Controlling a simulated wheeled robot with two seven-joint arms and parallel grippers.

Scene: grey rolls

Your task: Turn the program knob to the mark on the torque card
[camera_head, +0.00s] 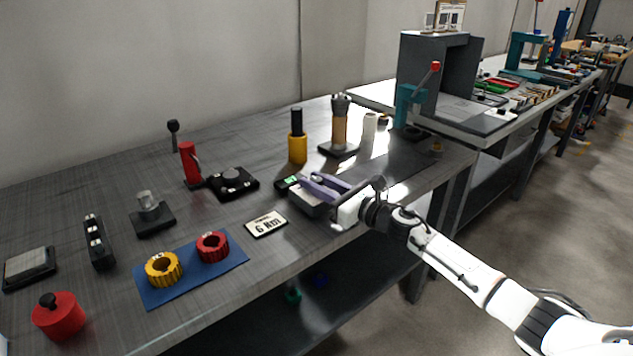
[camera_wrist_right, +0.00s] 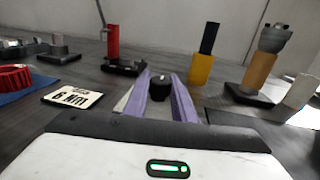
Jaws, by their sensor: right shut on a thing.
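The torque card (camera_head: 266,224) is a pale card with a dark border reading "6 Nm", lying flat on the bench; it also shows in the wrist view (camera_wrist_right: 73,96). A grey box (camera_head: 308,204) with a small green display (camera_head: 287,183) stands to its right. The black program knob (camera_wrist_right: 160,85) has a pale mark on top. My right gripper (camera_head: 325,186), with purple fingers, is over the box and shut on the knob; the fingers (camera_wrist_right: 160,94) lie either side of it. The knob's scale is hidden. My left gripper is not in view.
A blue mat (camera_head: 190,282) with yellow (camera_head: 164,268) and red (camera_head: 212,246) rings lies left of the card. A black base with a dial (camera_head: 232,182), a yellow cylinder (camera_head: 297,148) and a tan post (camera_head: 340,130) stand behind. Bare bench lies around the card.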

